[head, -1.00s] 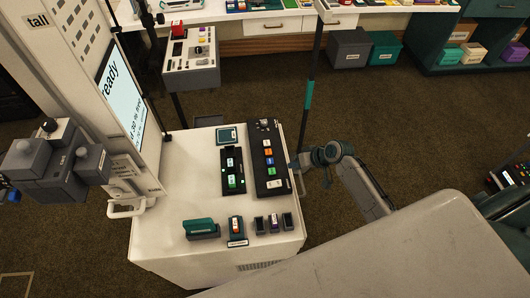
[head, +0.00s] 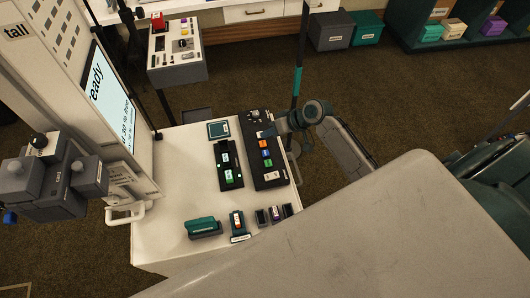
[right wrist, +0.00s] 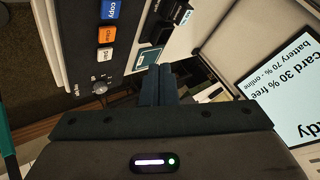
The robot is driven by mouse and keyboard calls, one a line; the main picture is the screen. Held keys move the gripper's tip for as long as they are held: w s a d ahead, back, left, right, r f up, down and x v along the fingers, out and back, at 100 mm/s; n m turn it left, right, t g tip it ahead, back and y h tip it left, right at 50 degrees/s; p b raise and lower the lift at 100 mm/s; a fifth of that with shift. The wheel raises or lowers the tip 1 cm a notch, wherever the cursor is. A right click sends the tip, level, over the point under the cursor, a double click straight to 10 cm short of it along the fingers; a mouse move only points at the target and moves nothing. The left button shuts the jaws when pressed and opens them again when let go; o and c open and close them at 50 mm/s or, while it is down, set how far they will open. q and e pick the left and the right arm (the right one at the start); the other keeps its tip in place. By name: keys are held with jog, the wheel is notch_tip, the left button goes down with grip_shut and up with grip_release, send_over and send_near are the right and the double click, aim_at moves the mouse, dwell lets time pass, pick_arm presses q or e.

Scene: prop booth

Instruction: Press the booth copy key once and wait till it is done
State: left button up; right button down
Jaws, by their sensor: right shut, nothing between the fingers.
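The black key panel (head: 257,181) lies on the white booth top. Its blue copy key (head: 266,153) sits between an orange key and a green key; in the right wrist view the copy key (right wrist: 110,10) is at the top, labelled "copy". My right gripper (head: 268,131) is shut and empty over the panel's upper part, by the orange key; the pale key there is mostly hidden. In the right wrist view its shut fingers (right wrist: 164,72) point beside the panel's image, apart from the blue key. The booth screen (head: 108,92) reads "ready". My left gripper is not in view.
A green stapler-like item (head: 202,227) and several small holders stand at the front. A thin pole (head: 298,85) rises by the panel's far right. Grey boxes (head: 40,180) stand at left.

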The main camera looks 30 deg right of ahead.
jog(key=b, duration=0.6)
send_over(269, 154)
notch_tip(269, 154, down, 7)
jog(key=shift+w+f, duration=0.1)
jog(key=shift+f, duration=0.1)
jog(key=shift+f+b, duration=0.45)
jog(key=shift+f, duration=0.15)
jog(key=shift+f, duration=0.1)
dwell(0.9)
jog(key=shift+f, duration=0.3)
jog(key=shift+f+b, duration=0.4)
jog(key=shift+b, duration=0.05)
dwell(0.5)
jog(key=shift+r, duration=0.15)
jog(key=shift+r+p, duration=0.7)
jog(key=shift+p, duration=0.1)
